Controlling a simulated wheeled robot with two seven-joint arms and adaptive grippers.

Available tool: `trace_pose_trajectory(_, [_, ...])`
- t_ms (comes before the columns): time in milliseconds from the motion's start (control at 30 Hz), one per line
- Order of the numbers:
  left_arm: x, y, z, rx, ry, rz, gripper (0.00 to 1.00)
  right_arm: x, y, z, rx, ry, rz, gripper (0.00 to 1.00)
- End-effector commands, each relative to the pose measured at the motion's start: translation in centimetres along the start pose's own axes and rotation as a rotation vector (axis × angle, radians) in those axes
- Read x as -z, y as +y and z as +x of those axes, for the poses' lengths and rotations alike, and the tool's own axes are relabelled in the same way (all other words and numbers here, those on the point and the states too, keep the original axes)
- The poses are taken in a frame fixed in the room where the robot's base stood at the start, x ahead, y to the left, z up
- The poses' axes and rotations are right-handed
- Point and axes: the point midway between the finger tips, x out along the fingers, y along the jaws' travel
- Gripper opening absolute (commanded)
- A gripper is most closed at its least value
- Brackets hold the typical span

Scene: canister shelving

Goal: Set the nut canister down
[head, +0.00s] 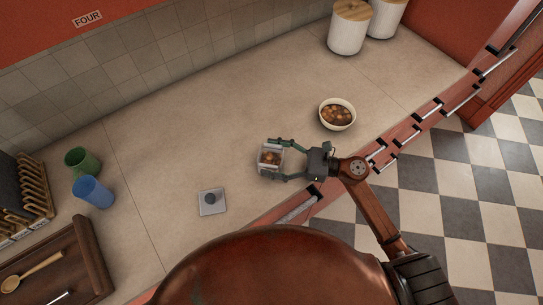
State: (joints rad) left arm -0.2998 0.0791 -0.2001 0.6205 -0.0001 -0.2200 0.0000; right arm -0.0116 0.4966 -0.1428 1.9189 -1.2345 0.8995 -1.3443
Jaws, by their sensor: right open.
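The nut canister (269,158) is a small clear container with brown contents. It appears upright on or just above the beige counter, left of the white bowl; from this angle I cannot tell whether its base touches. My right gripper (277,160) reaches in from the right, and its two fingers lie on either side of the canister. The gripper is open, with the canister between its fingers. My left gripper is not in view.
A white bowl of brown food (337,114) stands right of the canister. A small grey square item with a round knob (212,201) lies to the left. Blue (93,193) and green (82,162) cups stand farther left. The counter (190,110) behind is clear.

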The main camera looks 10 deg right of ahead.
Motion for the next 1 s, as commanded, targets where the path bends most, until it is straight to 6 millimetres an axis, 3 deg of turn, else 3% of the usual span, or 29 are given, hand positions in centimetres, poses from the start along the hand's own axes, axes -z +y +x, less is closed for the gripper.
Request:
trace_pose_trajectory(267, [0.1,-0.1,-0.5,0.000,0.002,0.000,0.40,-0.4,0.0,-0.3,0.001,0.000,0.000,0.71])
trace_pose_trajectory(700, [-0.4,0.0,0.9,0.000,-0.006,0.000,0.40,-0.1,0.0,-9.0,0.002,0.004,0.002,0.71])
trace_pose_trajectory(1000, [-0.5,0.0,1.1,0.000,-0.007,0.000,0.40,-0.3,0.0,-11.9,0.000,0.000,0.001,0.71])
